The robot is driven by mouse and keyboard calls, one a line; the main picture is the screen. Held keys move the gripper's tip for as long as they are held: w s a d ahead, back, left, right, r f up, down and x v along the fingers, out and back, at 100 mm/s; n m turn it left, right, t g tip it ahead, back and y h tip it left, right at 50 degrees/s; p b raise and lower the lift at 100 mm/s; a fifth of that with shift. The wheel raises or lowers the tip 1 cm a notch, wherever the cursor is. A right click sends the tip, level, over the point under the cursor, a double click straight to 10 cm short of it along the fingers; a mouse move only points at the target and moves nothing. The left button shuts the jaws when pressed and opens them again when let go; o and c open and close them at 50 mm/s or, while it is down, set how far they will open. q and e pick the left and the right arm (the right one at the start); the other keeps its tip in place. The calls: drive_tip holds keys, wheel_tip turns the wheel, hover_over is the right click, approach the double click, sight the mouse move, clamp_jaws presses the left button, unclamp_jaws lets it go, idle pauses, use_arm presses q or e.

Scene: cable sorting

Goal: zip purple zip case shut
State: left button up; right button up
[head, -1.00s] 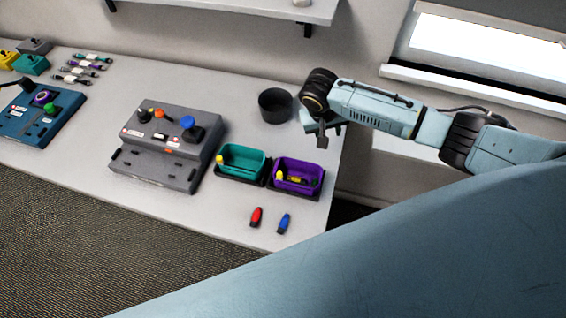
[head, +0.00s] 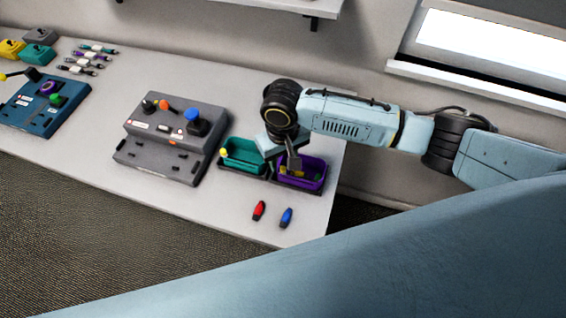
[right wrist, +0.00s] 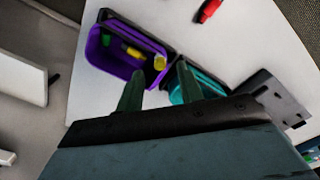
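The purple zip case (head: 314,182) stands open-topped near the table's right end, on a dark base. In the right wrist view the purple case (right wrist: 98,58) holds yellow and green items, and a yellow tab (right wrist: 160,63) shows at its rim. A teal case (head: 241,153) stands beside it on the left. My right gripper (head: 292,166) is above the left part of the purple case and partly hides it. My left gripper is not in view.
A red piece (head: 259,210) and a blue piece (head: 286,217) lie in front of the cases. A grey control box (head: 165,145) stands to the left. Several cable pieces and a blue box (head: 32,115) are farther left. A shelf (head: 270,5) is on the wall.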

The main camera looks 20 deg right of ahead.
sight(283, 170)
drive_tip(key=shift+f, duration=1.5)
drive_tip(key=shift+c, duration=0.4)
clamp_jaws()
